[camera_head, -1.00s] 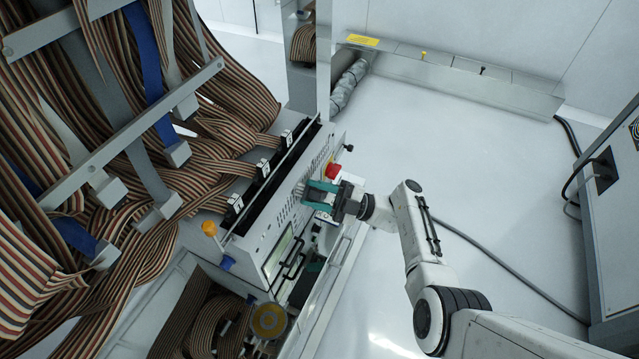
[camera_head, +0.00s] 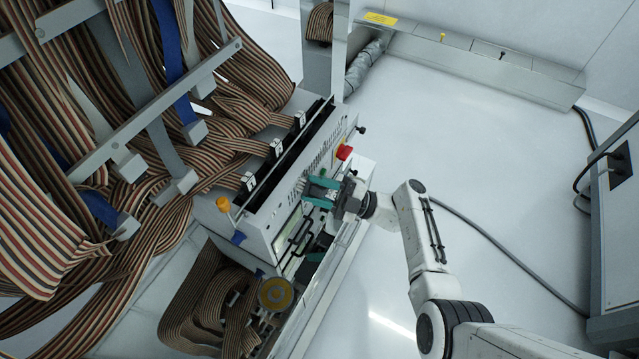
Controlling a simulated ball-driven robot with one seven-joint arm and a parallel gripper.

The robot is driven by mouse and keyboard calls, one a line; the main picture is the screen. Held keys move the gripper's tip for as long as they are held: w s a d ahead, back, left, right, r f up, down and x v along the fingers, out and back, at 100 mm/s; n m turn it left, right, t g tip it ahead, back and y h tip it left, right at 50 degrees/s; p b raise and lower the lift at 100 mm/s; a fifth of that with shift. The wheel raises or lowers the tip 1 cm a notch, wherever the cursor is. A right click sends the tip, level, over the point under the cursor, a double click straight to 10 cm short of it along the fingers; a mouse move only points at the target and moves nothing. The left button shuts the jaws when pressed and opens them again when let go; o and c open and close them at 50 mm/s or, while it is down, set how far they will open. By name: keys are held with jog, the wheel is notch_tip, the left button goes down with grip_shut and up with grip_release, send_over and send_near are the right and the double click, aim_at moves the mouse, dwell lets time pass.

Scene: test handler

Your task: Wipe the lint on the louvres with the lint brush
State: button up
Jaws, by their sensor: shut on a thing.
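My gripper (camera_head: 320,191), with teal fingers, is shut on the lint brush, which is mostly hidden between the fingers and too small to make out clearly. The gripper is at the front panel of the white test handler (camera_head: 262,222), in the middle of the picture. The louvres (camera_head: 321,160) are rows of small slots along this panel, running from upper right to lower left. The fingertips are close against the lower part of these rows. I cannot tell whether the bristles touch them. Lint is too small to make out.
A red knob (camera_head: 344,152) sticks out just above my gripper. Black handles (camera_head: 301,238) are below it. An orange knob (camera_head: 223,204) is at the handler's left corner. Striped ribbon cables (camera_head: 60,230) fill the left. A grey cabinet (camera_head: 615,240) stands right; the floor between is clear apart from a cable.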

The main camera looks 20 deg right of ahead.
jog(key=shift+s+d, duration=0.55)
jog(key=shift+s, duration=0.25)
jog(key=shift+s+d, duration=0.6)
jog(key=shift+s, duration=0.2)
jog(key=shift+s+d, duration=0.55)
jog(key=shift+s, duration=0.25)
jog(key=shift+s+d+b, duration=0.3)
jog(key=shift+s+d, duration=0.6)
jog(key=shift+s, duration=0.3)
